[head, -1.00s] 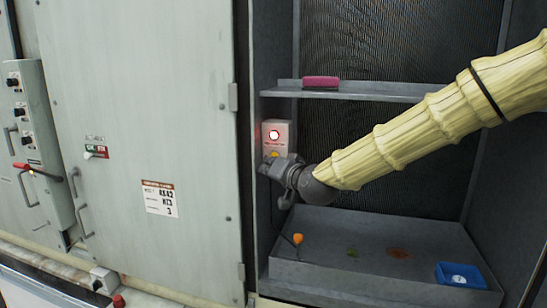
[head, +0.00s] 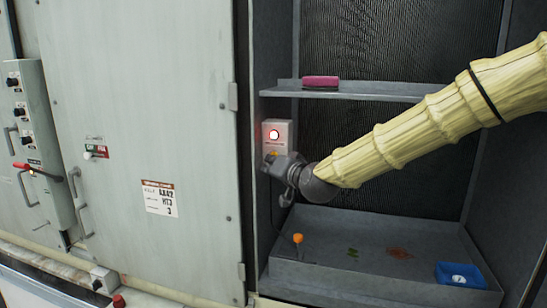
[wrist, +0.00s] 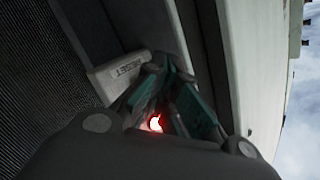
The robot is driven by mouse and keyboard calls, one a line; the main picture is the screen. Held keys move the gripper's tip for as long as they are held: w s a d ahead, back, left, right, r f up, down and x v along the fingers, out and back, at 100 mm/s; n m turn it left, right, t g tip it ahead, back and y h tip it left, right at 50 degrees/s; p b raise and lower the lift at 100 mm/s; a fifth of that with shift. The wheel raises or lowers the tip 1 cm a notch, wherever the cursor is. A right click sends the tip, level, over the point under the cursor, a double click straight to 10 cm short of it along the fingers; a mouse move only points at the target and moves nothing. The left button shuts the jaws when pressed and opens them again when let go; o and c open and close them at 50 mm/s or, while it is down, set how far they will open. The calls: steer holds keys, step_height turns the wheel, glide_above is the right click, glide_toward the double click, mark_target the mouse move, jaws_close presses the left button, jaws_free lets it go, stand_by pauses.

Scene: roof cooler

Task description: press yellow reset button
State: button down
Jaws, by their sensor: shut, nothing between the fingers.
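A small pale control box (head: 278,134) is mounted on the left inner wall of the open cabinet. It has a glowing red light (head: 273,135). Just below the light a sliver of the yellow reset button (head: 274,153) shows; the rest is hidden behind my gripper (head: 268,161). My gripper is shut and empty, with its tips at the lower part of the box. I cannot tell whether they touch the button.
A shelf (head: 350,90) with a magenta object (head: 321,82) is above. A grey tray (head: 350,275) below holds an orange-topped item (head: 298,239) and a blue container (head: 461,275). The closed cabinet door (head: 150,130) is close on the left.

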steer(key=shift+w+d, duration=0.25)
steer(key=shift+w, duration=0.55)
stand_by(1.6)
steer(key=shift+s+b, duration=0.1)
steer(key=shift+b, duration=0.2)
steer(key=shift+s+a, duration=0.25)
steer(key=shift+s, duration=0.5)
steer(key=s, duration=0.1)
steer(key=s+a, duration=0.1)
steer(key=s, duration=0.1)
steer(key=s+b, duration=0.1)
steer(key=shift+s+a, duration=0.3)
steer(key=shift+s, duration=0.1)
